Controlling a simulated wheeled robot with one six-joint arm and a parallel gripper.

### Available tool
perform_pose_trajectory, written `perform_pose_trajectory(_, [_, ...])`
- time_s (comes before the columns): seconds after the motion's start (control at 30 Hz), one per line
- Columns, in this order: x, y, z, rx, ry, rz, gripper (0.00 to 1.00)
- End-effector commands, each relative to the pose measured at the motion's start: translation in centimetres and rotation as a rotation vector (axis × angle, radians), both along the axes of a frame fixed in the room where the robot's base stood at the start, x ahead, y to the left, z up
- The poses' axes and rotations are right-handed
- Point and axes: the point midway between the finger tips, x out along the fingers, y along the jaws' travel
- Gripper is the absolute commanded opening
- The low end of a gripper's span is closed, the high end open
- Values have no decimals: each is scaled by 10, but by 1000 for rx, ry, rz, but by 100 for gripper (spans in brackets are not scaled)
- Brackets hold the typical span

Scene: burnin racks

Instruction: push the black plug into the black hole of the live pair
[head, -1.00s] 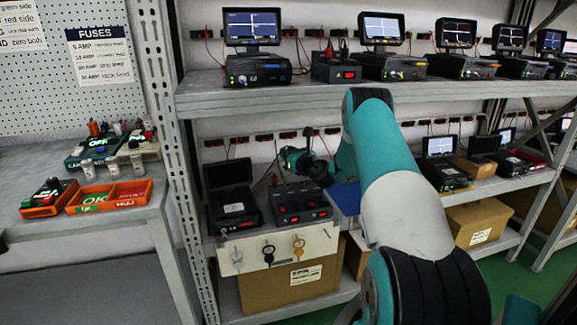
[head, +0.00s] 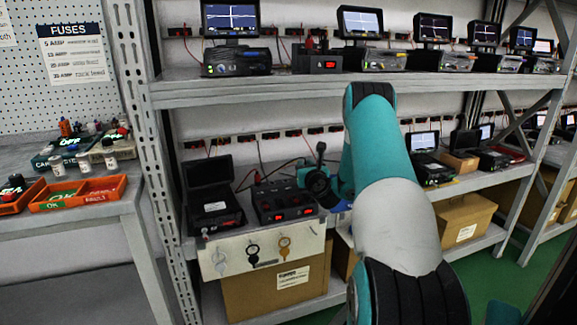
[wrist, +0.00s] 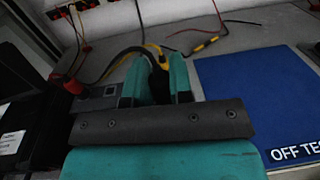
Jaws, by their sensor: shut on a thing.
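My gripper (wrist: 155,82) is shut on the black plug (wrist: 158,85), which sits mostly hidden between its teal fingers in the wrist view. A dark lead and a yellow one run close by it. In the head view my gripper (head: 320,182) is at the right side of a black supply box (head: 283,203) with red lit displays, on the lower shelf. Red and black socket pairs (head: 270,136) line the wall behind; two also show at the top left of the wrist view (wrist: 72,8). I cannot tell which is the live pair. The plug's tip is hidden.
A dark-screened unit (head: 212,192) stands left of the supply box. A blue mat (wrist: 250,90) lies right of my gripper. A red plug (wrist: 75,87) on a lead lies at left. Loose leads cross the grey shelf behind. The upper shelf (head: 330,90) is overhead.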

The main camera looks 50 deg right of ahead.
Motion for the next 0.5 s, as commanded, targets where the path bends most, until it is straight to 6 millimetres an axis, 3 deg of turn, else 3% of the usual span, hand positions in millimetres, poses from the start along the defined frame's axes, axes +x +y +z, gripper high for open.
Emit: perform_pose_trajectory(0.5, [-3, -1, -32, -2, 0, -11, 3])
